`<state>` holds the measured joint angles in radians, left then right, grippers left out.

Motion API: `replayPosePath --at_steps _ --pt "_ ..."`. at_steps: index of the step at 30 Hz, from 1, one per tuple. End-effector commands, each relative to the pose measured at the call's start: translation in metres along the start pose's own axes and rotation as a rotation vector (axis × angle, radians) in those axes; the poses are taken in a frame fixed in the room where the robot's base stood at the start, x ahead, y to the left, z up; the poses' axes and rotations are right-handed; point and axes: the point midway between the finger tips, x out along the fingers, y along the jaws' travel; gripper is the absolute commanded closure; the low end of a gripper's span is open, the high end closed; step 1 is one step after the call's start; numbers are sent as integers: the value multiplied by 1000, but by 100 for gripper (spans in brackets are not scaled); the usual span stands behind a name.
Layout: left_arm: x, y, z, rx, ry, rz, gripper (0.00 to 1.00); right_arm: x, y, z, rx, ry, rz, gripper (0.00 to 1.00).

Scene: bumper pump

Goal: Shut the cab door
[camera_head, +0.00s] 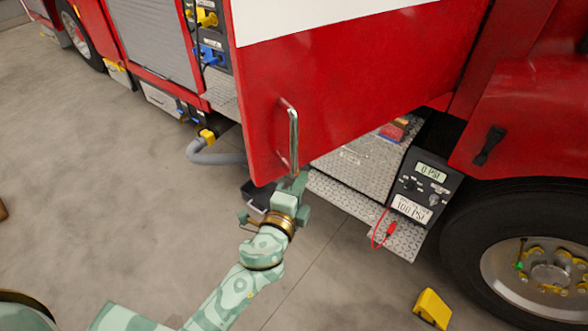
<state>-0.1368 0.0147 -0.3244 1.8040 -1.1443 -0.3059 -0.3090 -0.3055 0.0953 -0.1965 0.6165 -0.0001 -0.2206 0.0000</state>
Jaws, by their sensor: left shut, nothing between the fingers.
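The red cab door (365,85) with a white band along its top swings out from the fire truck and stands open. Its chrome vertical handle (293,138) sits near the door's free left edge. My left gripper (298,180) is at the lower end of the handle, by the door's bottom corner. Its fingers are shut with nothing between them; whether they touch the door or handle I cannot tell. My right gripper is not in view.
The front wheel (540,265) stands at right. A yellow wheel chock (433,308) and a grey hose (212,155) are on the floor. Open concrete lies at left.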

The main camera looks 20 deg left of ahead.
Motion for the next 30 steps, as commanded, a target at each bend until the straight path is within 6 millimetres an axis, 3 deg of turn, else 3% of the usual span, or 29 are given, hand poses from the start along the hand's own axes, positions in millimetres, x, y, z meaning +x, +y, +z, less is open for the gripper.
replayPosePath --at_steps 7,12,23,30 --pt "18 0 21 2 -1 1 100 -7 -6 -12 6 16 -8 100" --pt "21 1 24 1 -1 2 100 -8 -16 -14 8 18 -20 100" --pt "22 1 27 3 6 1 100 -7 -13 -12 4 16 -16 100" --pt "32 0 56 12 72 -2 100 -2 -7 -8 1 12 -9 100"
